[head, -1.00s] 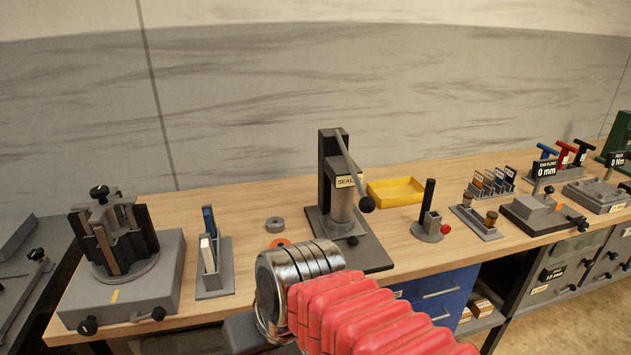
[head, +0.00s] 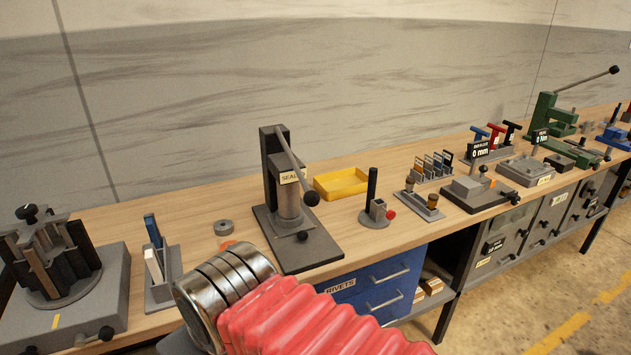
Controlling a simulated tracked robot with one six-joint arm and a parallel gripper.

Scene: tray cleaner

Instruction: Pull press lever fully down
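The seal press (head: 270,178) stands on the wooden bench near the middle of the head view, a dark column on a flat base plate. Its lever (head: 292,157) slants from the column top down to the right and ends in a black ball knob (head: 312,199). A label with "SEAL" readable is on the press. My arm, with a red bellows sleeve and shiny metal rings, fills the bottom centre in front of the press. My gripper's fingers do not show. Nothing of mine visibly touches the lever.
A yellow tray (head: 342,183) and a small stand with a red knob (head: 376,206) sit right of the press. A grey ring (head: 223,228) lies left of it. A green press (head: 551,117) with a long raised lever stands far right. Blue drawers (head: 380,284) are below the bench.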

